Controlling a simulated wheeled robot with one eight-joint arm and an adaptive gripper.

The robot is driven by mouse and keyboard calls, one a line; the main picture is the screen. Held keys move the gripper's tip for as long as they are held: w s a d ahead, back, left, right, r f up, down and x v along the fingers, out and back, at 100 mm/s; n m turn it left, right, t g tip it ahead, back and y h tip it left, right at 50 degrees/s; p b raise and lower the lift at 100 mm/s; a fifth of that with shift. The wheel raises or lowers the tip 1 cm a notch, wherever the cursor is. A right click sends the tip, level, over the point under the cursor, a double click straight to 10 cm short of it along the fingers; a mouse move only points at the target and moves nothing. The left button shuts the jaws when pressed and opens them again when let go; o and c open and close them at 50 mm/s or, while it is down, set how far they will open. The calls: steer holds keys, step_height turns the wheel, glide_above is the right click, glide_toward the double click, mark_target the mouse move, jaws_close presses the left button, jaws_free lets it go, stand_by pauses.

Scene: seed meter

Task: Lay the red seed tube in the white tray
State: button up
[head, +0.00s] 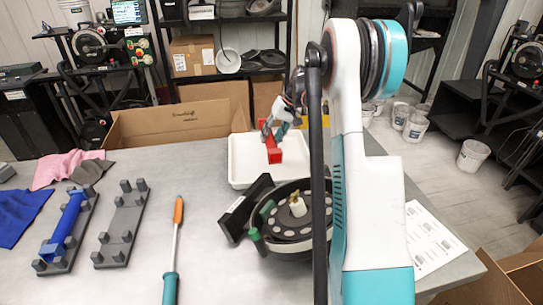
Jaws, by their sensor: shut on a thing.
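The red seed tube (272,148) is held in my gripper (275,130), which is shut on it. The tube hangs tilted over the white tray (237,179) at the back of the table. Whether its lower end touches the tray floor, I cannot tell.
A round dark seed meter (290,252) with a black part beside it stands in front of the tray. A grey rack (120,228) is bare; another holds a blue tube (69,222). A cardboard box (170,122) stands behind.

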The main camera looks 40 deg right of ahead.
steer(key=shift+f+b, duration=0.9)
steer(key=shift+f, duration=2.7)
steer(key=shift+f, duration=0.15)
steer(key=o, duration=1.2)
steer(key=p+v, duration=0.3)
steer(key=v, duration=0.9)
steer(key=shift+a+r, duration=0.1)
steer(key=shift+r, duration=0.1)
